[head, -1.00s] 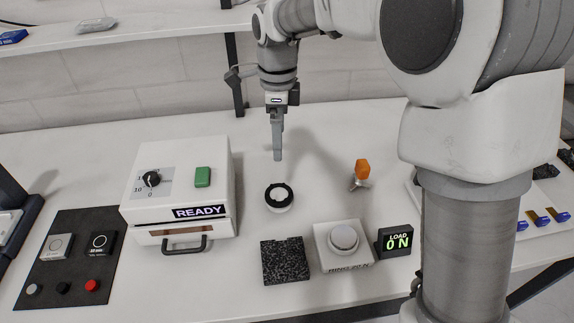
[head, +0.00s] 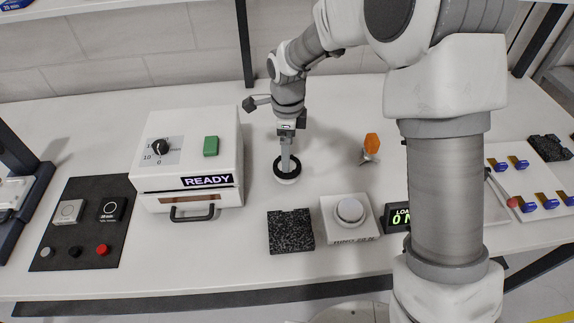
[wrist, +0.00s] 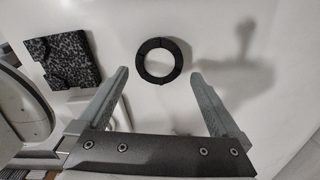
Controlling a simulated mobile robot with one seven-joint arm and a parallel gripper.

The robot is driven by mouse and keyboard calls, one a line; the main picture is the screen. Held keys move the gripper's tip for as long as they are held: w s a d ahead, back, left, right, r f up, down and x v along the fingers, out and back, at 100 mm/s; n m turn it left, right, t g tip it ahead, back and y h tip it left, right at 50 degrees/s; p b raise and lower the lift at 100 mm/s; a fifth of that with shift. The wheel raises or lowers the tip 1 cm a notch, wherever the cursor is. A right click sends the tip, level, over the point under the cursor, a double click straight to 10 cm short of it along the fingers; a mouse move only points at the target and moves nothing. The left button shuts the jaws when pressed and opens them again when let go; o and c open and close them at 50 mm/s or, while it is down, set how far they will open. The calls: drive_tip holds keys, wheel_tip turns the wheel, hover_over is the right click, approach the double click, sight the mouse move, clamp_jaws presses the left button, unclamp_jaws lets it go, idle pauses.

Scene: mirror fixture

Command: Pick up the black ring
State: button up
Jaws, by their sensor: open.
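In the wrist view the ring (wrist: 160,79) appears beyond and between my two open fingertips. My gripper (head: 287,166) points down over the ring in the head view, with its fingers covering part of it. In the wrist view my gripper (wrist: 159,74) is open and empty, one finger on each side. I cannot tell the exact height of the fingertips above the ring.
The white READY machine (head: 188,165) stands left of the ring. A speckled black block (head: 290,232) and a pad with a round knob (head: 350,212) are in front. A small orange-topped piece (head: 371,144) stands to the right. A dark mat (head: 82,225) lies far left.

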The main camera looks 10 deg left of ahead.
sight(289, 176)
wheel_tip(289, 176, down, 4)
drive_tip(key=shift+d+f, duration=0.1)
drive_tip(key=shift+f, duration=0.05)
drive_tip(key=c, duration=1)
